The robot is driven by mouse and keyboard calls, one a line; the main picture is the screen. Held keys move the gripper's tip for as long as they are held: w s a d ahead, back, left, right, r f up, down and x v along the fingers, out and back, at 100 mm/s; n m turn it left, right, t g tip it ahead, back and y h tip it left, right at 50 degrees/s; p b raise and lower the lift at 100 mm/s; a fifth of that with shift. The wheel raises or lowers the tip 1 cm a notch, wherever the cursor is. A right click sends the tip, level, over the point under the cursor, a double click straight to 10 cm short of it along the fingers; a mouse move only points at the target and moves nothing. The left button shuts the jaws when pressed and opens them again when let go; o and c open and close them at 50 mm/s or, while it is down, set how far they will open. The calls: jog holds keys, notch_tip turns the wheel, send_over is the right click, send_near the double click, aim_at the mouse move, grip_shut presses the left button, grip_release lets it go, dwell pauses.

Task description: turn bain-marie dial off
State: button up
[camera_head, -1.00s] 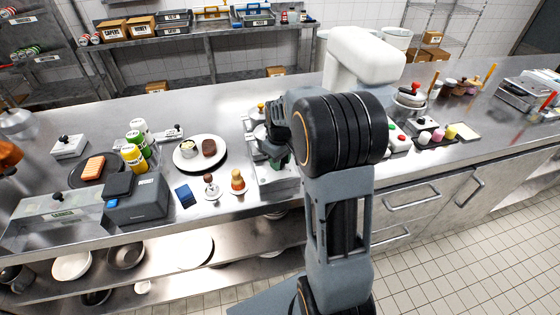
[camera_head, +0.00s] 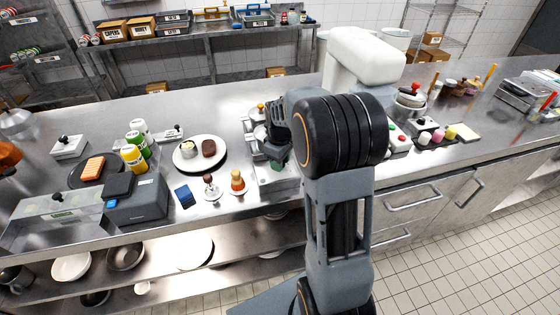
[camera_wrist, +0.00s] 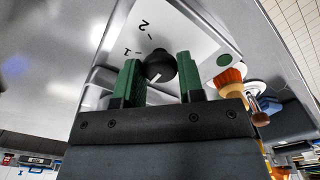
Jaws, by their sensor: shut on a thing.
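The bain-marie (camera_head: 283,188) is a metal unit on the counter, partly hidden behind my arm in the head view. Its white front panel (camera_wrist: 190,35) fills the upper middle of the wrist view, with printed marks 1 and 2. The dial (camera_wrist: 159,63) is a round black knob with a short white line on it. My gripper (camera_wrist: 158,80) has green fingers on both sides of the dial and is shut on it. In the head view my gripper (camera_head: 278,160) is at the unit's front, and the dial is hidden there.
A grey box device (camera_head: 137,202) stands further left. A panel with red and green buttons (camera_head: 399,146) is to the right.

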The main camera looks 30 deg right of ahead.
jog(key=o, duration=0.9)
notch_tip(320, 180, up, 14)
jog(key=shift+a+f, duration=0.1)
dwell(0.6)
